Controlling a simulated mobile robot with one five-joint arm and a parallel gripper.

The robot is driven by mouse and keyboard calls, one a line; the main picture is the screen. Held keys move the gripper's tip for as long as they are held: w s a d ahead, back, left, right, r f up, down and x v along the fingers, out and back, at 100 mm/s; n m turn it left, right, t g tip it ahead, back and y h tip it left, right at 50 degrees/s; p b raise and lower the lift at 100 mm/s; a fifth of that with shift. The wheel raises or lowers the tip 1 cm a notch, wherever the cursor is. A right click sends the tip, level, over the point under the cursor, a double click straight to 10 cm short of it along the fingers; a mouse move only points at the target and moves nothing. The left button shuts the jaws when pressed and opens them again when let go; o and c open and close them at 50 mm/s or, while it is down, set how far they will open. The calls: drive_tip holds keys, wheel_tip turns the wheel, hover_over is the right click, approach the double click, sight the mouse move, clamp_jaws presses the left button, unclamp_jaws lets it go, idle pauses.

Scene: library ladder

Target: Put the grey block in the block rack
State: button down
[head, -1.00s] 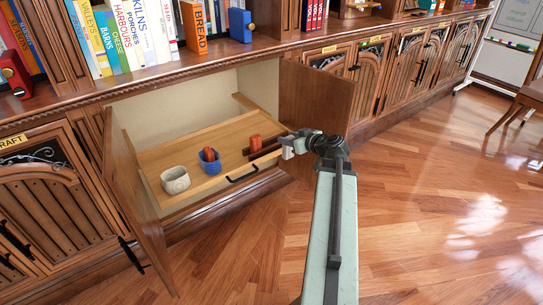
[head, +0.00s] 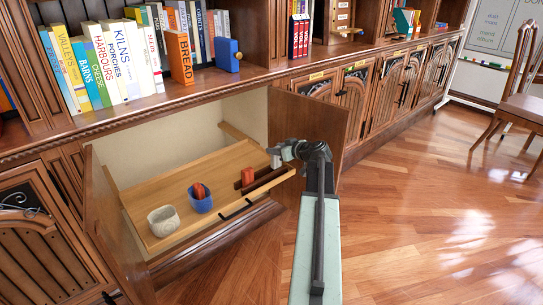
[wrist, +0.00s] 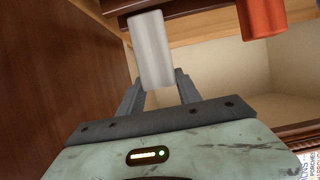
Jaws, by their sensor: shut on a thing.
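The grey block (wrist: 151,48) is held between the two fingers of my gripper (wrist: 160,88) in the wrist view. In the head view my gripper (head: 283,153) is at the right end of the pulled-out drawer, with the small pale block (head: 275,162) at its tip. The dark brown block rack (head: 243,185) lies in the drawer's right part, just below and left of my gripper. A red block (head: 247,175) stands at the rack; it also shows at the upper right of the wrist view (wrist: 262,17). I cannot tell whether the grey block touches the rack.
The wooden drawer (head: 160,190) also holds a blue cup (head: 203,205) with a red-orange thing in it and a whitish cup (head: 163,221). Open cabinet doors stand left (head: 115,225) and right (head: 305,125) of the drawer.

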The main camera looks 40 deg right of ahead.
sight(275, 157)
wheel_tip(275, 157, down, 4)
drive_tip(key=b, duration=0.3)
drive_tip(key=shift+b, duration=0.35)
drive_tip(key=shift+w+a+r, duration=0.2)
drive_tip(key=shift+a+r, duration=0.05)
drive_tip(key=shift+f, duration=0.2)
drive_tip(key=c, duration=0.8)
unclamp_jaws()
drive_tip(key=shift+c, duration=0.2)
drive_tip(key=shift+r, duration=0.15)
